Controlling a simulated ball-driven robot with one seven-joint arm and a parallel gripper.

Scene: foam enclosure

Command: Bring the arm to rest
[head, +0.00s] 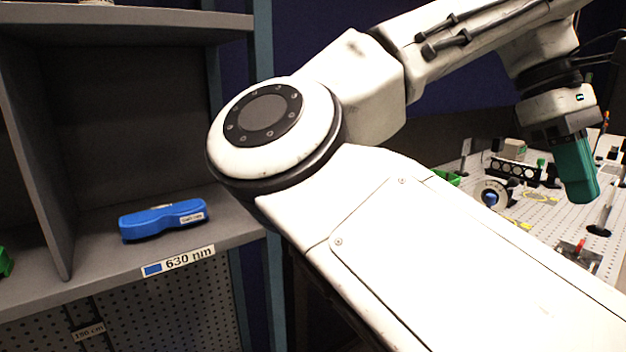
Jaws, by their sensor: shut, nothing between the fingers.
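My white arm crosses the head view from the lower right, bends at a large round joint and runs back to the upper right. My gripper (578,170) hangs at the far right, pointing down, as a teal-green closed shape. It is shut with nothing visible in it. It appears above or in front of a perforated board; its height over the board is hard to tell.
A grey shelf (232,232) at left holds a blue case (163,219) above a "630 nm" label (178,262). My arm hides the middle.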

